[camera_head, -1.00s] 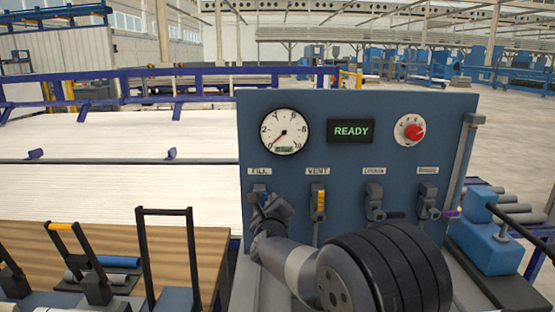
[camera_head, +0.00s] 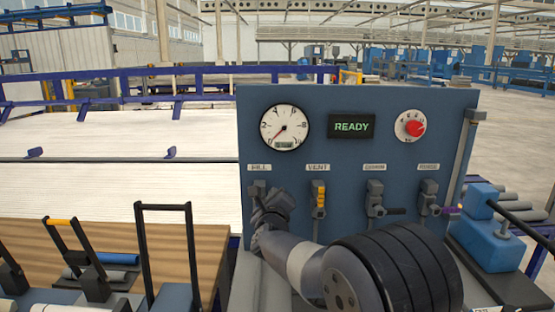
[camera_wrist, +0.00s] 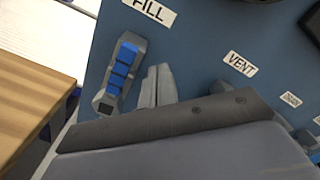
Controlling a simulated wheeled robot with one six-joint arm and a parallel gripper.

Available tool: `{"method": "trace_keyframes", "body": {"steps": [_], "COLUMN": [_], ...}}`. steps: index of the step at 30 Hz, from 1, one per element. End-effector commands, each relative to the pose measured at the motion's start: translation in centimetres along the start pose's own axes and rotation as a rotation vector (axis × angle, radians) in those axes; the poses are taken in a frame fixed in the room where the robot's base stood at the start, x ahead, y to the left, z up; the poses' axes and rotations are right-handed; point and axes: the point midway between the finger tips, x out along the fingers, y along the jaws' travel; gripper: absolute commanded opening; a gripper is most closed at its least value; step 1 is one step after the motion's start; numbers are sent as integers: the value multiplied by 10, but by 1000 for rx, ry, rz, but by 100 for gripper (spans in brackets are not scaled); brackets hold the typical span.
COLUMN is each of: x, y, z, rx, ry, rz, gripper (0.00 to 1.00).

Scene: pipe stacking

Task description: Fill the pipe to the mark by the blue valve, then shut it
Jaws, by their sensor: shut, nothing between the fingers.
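The blue valve (camera_wrist: 118,72) is under the FILL label in the wrist view. Its blue lever lies lengthwise along the grey body. In the head view my gripper covers most of the valve; only the grey top (camera_head: 259,188) shows. My gripper (camera_wrist: 160,85) is shut and empty, with its fingertips just right of the blue lever. I cannot tell whether they touch it. My gripper also shows at the panel in the head view (camera_head: 268,204). The round gauge (camera_head: 284,128) has its needle pointing lower left, near 0. I cannot make out a mark.
The blue panel (camera_head: 350,95) has a READY display (camera_head: 351,127) and a red knob (camera_head: 416,128). Right of FILL stand the yellow VENT valve (camera_head: 319,199), a black-handled valve (camera_head: 376,197) and a purple-tipped valve (camera_head: 429,196). A blue clamp unit (camera_head: 483,220) is at right.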

Motion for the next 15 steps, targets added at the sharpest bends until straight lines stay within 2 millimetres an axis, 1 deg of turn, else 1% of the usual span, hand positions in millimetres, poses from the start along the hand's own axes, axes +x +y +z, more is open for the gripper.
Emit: {"method": "trace_keyframes", "body": {"steps": [5, 15], "x": [-3, -37], "y": [-1, 0], "z": [-1, -2], "rx": [0, 0], "ry": [-2, -3], "rz": [0, 0], "gripper": [0, 0]}}
